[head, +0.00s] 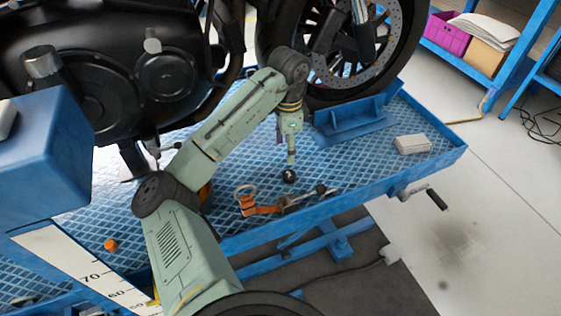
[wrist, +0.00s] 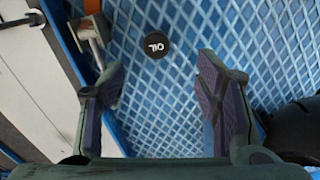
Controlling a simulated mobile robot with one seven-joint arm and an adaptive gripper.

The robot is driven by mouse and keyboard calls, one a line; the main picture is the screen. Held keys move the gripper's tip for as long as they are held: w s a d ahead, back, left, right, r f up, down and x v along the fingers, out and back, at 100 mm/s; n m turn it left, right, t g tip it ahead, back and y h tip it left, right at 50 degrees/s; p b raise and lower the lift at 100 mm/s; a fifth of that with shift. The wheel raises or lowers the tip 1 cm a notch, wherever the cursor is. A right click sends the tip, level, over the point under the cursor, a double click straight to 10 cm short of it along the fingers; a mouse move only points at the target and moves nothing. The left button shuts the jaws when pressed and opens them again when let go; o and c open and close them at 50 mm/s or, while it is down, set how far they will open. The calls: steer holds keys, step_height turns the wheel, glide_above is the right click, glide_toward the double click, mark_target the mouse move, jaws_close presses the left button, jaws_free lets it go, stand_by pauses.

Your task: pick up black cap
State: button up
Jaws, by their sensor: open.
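The black cap (wrist: 156,45) is a small round disc with white "OIL" lettering, lying on the blue patterned lift platform. It shows in the wrist view just past the fingertips, a little left of the middle of the gap. In the head view the cap (head: 289,176) is a small dark spot right below the end of my arm. My gripper (wrist: 158,78) is open and empty, one finger on either side of the gap. In the head view my gripper (head: 291,158) points down over the cap, and its fingers are too small to make out clearly.
An orange-ended tool (head: 262,210) and metal parts lie near the platform's front edge. A pale box (head: 412,144) sits to the right and an orange cap (head: 110,245) to the left. The motorcycle wheel (head: 345,50) and blue wheel chock (head: 350,125) stand behind.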

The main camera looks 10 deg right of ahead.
glide_above(289, 174)
steer(key=f, duration=0.5)
steer(key=shift+w+a+f, duration=0.25)
steer(key=shift+w+a, duration=0.05)
steer(key=shift+s+d+f+p, duration=0.15)
steer(key=shift+f+p, duration=0.15)
steer(key=shift+f, duration=1)
steer(key=shift+s+d+f+p, duration=0.1)
steer(key=shift+f+p, duration=0.2)
steer(key=shift+f, duration=1)
steer(key=c, duration=1)
steer(key=shift+c, duration=0.3)
